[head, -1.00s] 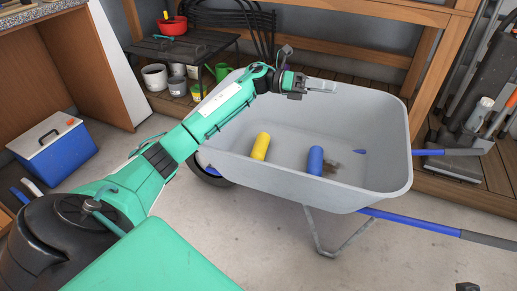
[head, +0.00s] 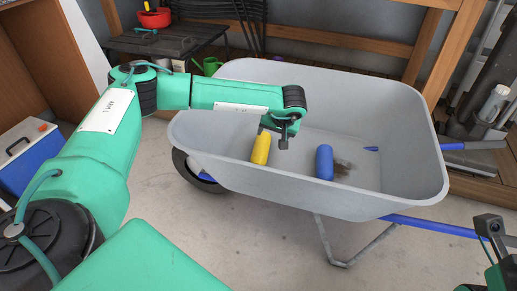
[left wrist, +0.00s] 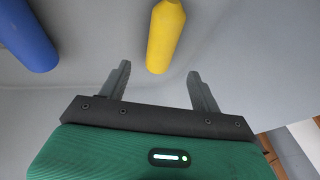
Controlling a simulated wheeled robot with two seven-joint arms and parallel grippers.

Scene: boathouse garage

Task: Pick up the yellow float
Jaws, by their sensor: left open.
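The yellow float (head: 261,149) is a small cylinder lying inside the grey wheelbarrow tray (head: 400,190), toward its left end. My left gripper (head: 282,140) is over the tray, just right of the float's upper end in the head view, pointing down. In the left wrist view the gripper (left wrist: 159,88) is open and empty. The yellow float (left wrist: 164,38) lies beyond the fingertips, roughly in line with the gap between them. My right gripper shows only in part at the head view's lower right edge, and its jaws cannot be made out.
A blue float (head: 324,162) lies in the tray right of the yellow one, with a small brown object (head: 342,167) beside it. The tray walls rise around them. A blue cooler (head: 28,155) stands at left. A dark table (head: 165,40) is behind.

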